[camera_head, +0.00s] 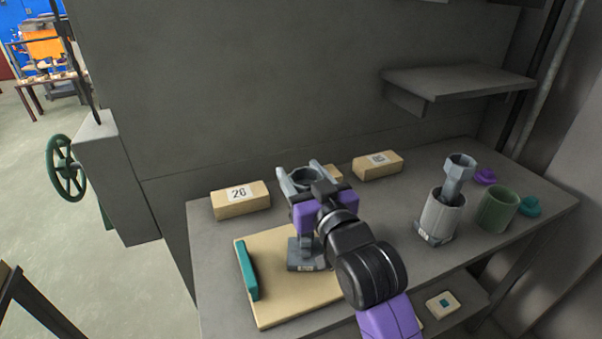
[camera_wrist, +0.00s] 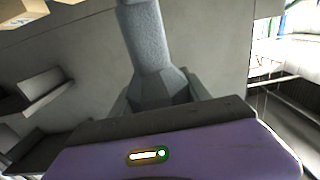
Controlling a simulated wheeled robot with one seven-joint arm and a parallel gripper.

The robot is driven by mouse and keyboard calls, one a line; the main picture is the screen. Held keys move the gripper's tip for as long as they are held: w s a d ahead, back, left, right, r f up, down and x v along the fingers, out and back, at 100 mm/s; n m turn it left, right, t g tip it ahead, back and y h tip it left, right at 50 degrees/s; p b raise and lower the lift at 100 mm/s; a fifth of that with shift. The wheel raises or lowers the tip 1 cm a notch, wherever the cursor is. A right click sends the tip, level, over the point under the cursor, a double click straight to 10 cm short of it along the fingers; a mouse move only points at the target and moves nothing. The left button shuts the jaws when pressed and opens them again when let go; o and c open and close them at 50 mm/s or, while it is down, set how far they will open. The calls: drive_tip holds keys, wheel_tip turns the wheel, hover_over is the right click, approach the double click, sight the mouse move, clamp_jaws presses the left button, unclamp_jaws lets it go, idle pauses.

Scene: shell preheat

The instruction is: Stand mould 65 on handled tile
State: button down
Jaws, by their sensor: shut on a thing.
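The handled tile is a flat beige board (camera_head: 270,309) with a teal bar handle (camera_head: 247,270) along its left side, on the grey bench. My gripper (camera_head: 312,183) is above the tile, shut on a grey mould (camera_head: 303,245). The mould is upright, with a ring-shaped top and a wider foot bearing a small label too small to read. Its foot is over the tile's back right part; I cannot tell whether it touches. In the wrist view, the mould's grey body (camera_wrist: 148,40) rises beyond the purple gripper housing. My arm hides part of the tile's right side.
A beige block marked 26 (camera_head: 240,199) and another labelled block (camera_head: 378,165) lie along the back. A grey container (camera_head: 438,218) holding a grey hexagonal piece (camera_head: 458,175) and a green cup (camera_head: 496,209) stand right. A shelf (camera_head: 460,80) juts above.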

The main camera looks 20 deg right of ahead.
drive_tip(key=shift+f, duration=0.1)
drive_tip(key=c, duration=0.5)
unclamp_jaws()
drive_tip(key=s+b, duration=0.2)
drive_tip(key=s, duration=1)
